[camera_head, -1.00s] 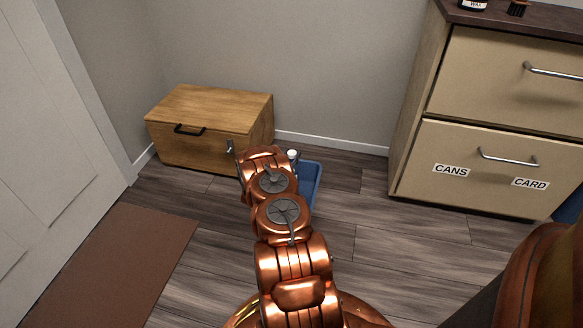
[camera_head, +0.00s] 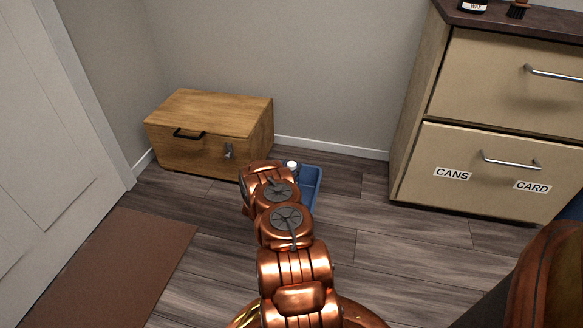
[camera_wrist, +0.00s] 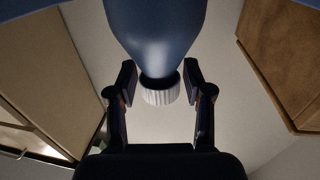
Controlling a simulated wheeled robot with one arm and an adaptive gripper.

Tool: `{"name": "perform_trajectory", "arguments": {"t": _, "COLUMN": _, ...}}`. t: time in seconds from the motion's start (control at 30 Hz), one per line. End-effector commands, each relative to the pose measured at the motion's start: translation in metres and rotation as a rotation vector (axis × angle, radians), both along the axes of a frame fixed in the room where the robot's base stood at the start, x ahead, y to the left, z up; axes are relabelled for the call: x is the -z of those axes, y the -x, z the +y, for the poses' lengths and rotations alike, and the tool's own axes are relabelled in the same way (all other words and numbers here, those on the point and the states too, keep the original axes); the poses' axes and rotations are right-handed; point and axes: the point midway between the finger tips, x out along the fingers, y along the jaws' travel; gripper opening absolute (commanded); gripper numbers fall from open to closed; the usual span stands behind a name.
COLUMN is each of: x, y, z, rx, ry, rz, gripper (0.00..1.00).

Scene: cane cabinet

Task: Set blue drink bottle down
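The blue drink bottle (camera_wrist: 155,30) fills the top middle of the wrist view, its white ribbed cap (camera_wrist: 160,93) pointing down in that picture. In the head view only the bottle's white cap (camera_head: 292,165) shows clearly, beyond my copper arm. The bottle's base is out of sight, so I cannot tell whether it touches anything. My gripper is mostly hidden behind the arm there.
A wooden chest (camera_head: 200,150) is at the left, and a beige cabinet (camera_head: 490,150) is at the right. Floor (camera_head: 365,190) between tub and cabinet is clear.

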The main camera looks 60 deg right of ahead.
Motion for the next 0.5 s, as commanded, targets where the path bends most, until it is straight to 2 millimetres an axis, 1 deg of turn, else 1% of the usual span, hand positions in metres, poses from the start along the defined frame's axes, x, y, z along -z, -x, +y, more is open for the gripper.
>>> {"name": "perform_trajectory", "arguments": {"t": 0.03, "x": 0.0001, "y": 0.0001, "z": 0.0000, "rx": 0.000, "ry": 0.000, "rz": 0.000, "gripper": 0.59}}
{"name": "perform_trajectory", "arguments": {"t": 0.07, "x": 0.0002, "y": 0.0001, "z": 0.0000, "rx": 0.000, "ry": 0.000, "rz": 0.000, "gripper": 0.62}}
{"name": "perform_trajectory", "arguments": {"t": 0.33, "x": 0.0003, "y": 0.0002, "z": 0.0001, "rx": 0.000, "ry": -0.001, "rz": 0.000, "gripper": 0.62}}
{"name": "perform_trajectory", "arguments": {"t": 0.47, "x": -0.0033, "y": 0.0005, "z": -0.0005, "rx": 0.001, "ry": 0.000, "rz": 0.000, "gripper": 0.62}}
{"name": "perform_trajectory", "arguments": {"t": 0.5, "x": -0.0044, "y": 0.0002, "z": 0.0044, "rx": -0.001, "ry": -0.002, "rz": 0.001, "gripper": 0.62}}
